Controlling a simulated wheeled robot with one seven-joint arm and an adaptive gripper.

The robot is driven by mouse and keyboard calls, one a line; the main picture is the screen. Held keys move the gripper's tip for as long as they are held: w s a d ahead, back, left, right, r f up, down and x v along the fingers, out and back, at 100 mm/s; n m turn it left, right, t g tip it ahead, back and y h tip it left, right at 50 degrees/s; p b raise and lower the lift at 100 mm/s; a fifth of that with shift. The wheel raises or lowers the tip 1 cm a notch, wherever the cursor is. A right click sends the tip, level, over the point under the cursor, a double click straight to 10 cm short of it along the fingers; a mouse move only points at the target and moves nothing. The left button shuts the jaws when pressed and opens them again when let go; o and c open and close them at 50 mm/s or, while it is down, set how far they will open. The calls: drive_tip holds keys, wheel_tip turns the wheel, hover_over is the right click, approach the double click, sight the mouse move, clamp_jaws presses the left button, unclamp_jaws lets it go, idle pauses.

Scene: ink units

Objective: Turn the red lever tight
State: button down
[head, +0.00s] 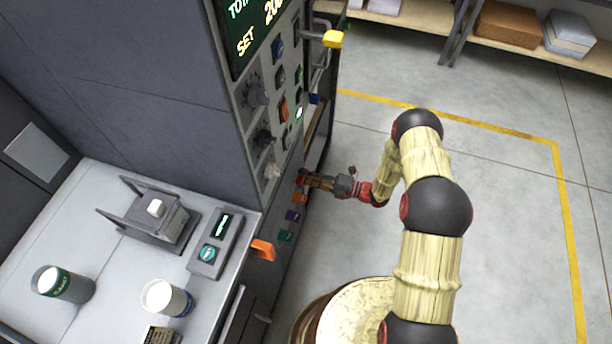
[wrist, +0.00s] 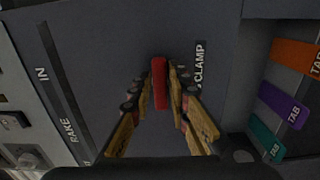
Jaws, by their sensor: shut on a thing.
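The red lever (wrist: 159,84) is in the middle of the wrist view, on a dark grey panel beside the printed word CLAMP. My gripper (wrist: 161,90) has one finger on each side of the lever and is shut on it. The lever's bar lies nearly upright in this view, and its far end shows beyond the fingertips. In the head view my gripper (head: 308,181) reaches the machine's side face from the right. There the lever (head: 301,177) is a small red patch, mostly hidden by the fingers.
Orange, purple and teal tabs (wrist: 285,106) stick out right of the lever. A control panel with knobs (head: 262,95) is above my gripper. A yellow-ended handle (head: 333,39) and an orange handle (head: 263,250) jut from the machine. The floor (head: 500,190) right of my arm is clear.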

drive_tip(key=c, duration=1.8)
unclamp_jaws()
drive_tip(key=shift+d, duration=0.1)
drive_tip(key=v, duration=1.1)
drive_tip(key=shift+d, duration=0.4)
drive_tip(key=shift+s, duration=0.1)
